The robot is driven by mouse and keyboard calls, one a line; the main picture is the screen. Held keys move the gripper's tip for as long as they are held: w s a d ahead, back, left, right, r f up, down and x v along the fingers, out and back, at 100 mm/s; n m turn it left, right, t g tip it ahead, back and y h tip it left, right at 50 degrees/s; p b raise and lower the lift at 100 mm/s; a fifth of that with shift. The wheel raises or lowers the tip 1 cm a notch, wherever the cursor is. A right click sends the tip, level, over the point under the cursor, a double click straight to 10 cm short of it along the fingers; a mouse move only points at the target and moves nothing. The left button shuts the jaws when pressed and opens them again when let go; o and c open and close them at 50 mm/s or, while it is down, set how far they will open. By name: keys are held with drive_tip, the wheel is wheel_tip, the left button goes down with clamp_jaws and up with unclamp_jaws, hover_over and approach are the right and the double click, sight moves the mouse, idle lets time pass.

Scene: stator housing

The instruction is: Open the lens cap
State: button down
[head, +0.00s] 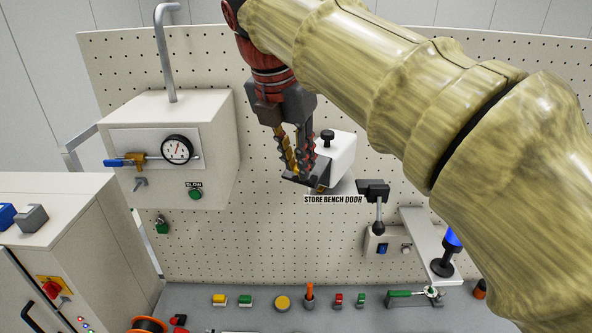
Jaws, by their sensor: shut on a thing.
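A white box-shaped unit (337,154) with a black knob on top is mounted on the pegboard near the centre. A dark flat flap, which I take to be the lens cap (318,179), sits at its lower front left. My gripper (296,174) reaches down from above, with its dark ridged fingers at the flap, closed on it. The exact contact is small and partly hidden by the fingers. The lens behind the flap cannot be made out.
A cream gauge box (165,115) is at the left. Several buttons line the bench (330,318) below. My arm covers the upper right.

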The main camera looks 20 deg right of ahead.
drive_tip(key=shift+w+d+r+g+y, duration=0.25)
drive_tip(key=shift+r+g+y, duration=0.25)
drive_tip(key=shift+g+y, duration=0.1)
drive_tip(key=shift+w+d+r+g+y, duration=0.2)
drive_tip(key=shift+r+g+y, duration=0.3)
drive_tip(key=shift+y, duration=0.1)
drive_tip(key=shift+w+d+r+g+y, duration=0.25)
drive_tip(key=shift+r+g+y, duration=0.15)
drive_tip(key=shift+g+y, duration=0.3)
drive_tip(key=c, duration=1.7)
unclamp_jaws()
drive_tip(key=shift+r, duration=0.1)
